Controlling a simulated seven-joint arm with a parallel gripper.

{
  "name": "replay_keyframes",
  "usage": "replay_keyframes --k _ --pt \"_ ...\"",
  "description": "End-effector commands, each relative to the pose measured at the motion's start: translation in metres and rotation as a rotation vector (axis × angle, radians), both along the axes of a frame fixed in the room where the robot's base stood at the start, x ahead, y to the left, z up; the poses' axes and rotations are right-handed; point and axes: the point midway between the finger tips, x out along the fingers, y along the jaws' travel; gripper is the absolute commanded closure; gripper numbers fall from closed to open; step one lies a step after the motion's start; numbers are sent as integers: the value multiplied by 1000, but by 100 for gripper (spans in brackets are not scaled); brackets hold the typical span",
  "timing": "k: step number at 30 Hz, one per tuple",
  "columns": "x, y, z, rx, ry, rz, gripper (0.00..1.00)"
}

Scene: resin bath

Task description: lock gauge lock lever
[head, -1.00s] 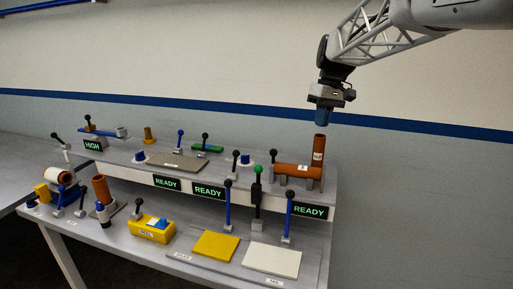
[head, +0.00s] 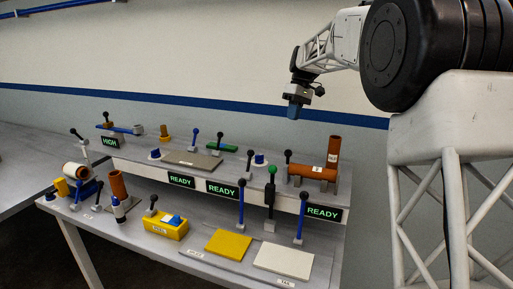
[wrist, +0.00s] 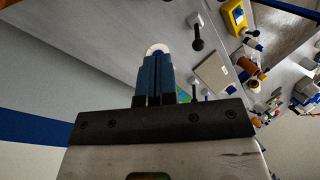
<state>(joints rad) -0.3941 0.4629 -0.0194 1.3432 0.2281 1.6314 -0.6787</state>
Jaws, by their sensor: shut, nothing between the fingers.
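My gripper (head: 296,109) is up in the air above the back right of the bench, pointing down, its blue fingers together and empty. In the wrist view the shut fingers (wrist: 158,75) overlap a pale round thing that I cannot identify. Several levers stand on the bench, and no label that I can read marks the gauge lock lever. At the back left a black-knobbed lever (head: 106,117) and a blue bar (head: 122,129) stand by a HIGH display (head: 110,142). A green-knobbed lever (head: 271,190) and blue levers (head: 241,205) stand at right. My gripper touches none of them.
An orange pipe piece (head: 312,172) with an upright tube (head: 333,150) stands at the back right. A yellow box (head: 165,226), a yellow plate (head: 228,244) and a white plate (head: 283,260) lie in front. READY displays (head: 222,189) line the shelf edge. Air above the bench is free.

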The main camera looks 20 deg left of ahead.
Motion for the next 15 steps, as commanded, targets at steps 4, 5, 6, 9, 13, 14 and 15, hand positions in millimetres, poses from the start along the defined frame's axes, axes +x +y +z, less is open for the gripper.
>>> replay_keyframes --k 4,5,6,9,13,14,15 --pt "15 26 -11 12 21 48 100" --pt "17 31 -13 15 25 58 100" --pt "20 38 -16 17 32 71 100" --pt "28 54 -23 26 45 105 100" --pt "37 74 -33 37 62 144 100" --pt "39 79 -35 39 66 154 100" --pt "41 84 -37 42 70 164 100"
